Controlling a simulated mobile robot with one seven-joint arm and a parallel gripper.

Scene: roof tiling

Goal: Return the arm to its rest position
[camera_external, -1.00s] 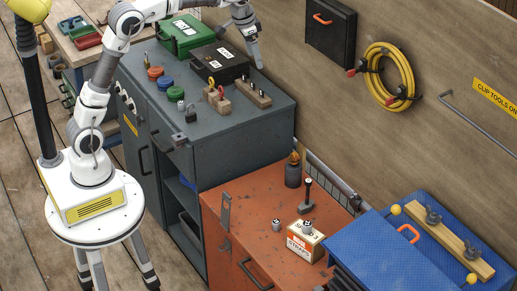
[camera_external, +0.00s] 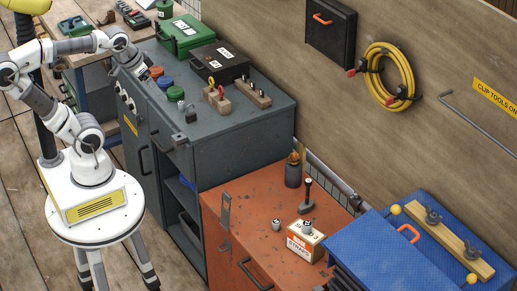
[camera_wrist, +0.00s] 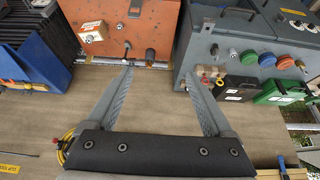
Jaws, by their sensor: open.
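My arm stands on a white round base and is folded back to the left in the external view, its elbow out at the left edge. My gripper (camera_external: 137,70) hangs at the front left edge of the grey cabinet top (camera_external: 245,118), left of the coloured lids. In the wrist view my gripper (camera_wrist: 160,75) has its two grey fingers wide apart, with nothing between them. In the external view the fingertips are small and hard to make out.
The orange cabinet (camera_external: 250,200) is lower and nearer. A wooden workbench (camera_external: 75,42) is behind the arm.

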